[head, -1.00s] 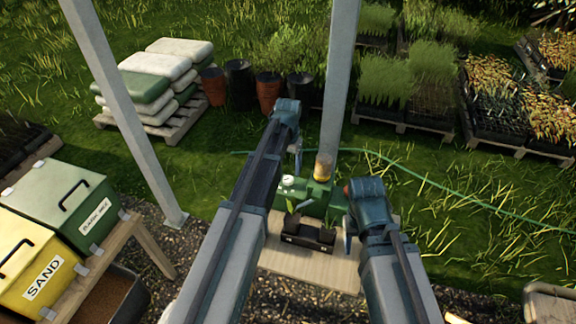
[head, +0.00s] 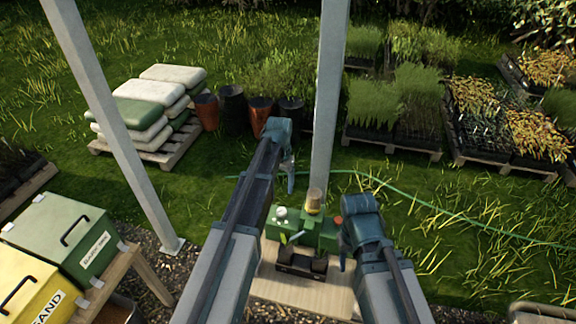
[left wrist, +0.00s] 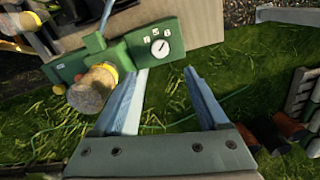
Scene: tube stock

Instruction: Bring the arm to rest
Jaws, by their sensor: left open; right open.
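My left gripper (head: 287,172) is in the middle of the head view, above the grass and left of the green machine. In the left wrist view its two fingers (left wrist: 168,97) are apart with nothing between them. My right gripper (head: 344,245) is at the right of the green machine in the head view; its fingers are mostly hidden behind its wrist. The green machine (head: 327,233) has a dial and a yellow-banded cylinder; it also shows beyond the left fingers in the left wrist view (left wrist: 121,55).
The machine stands on a pale board (head: 290,287). Grey posts (head: 325,120) (head: 110,125) rise nearby. A green bin (head: 60,235) and a yellow SAND bin (head: 28,290) sit on a wooden bench at left. Stacked sacks (head: 165,100), pots and plant trays stand behind on grass. A green hose crosses the grass.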

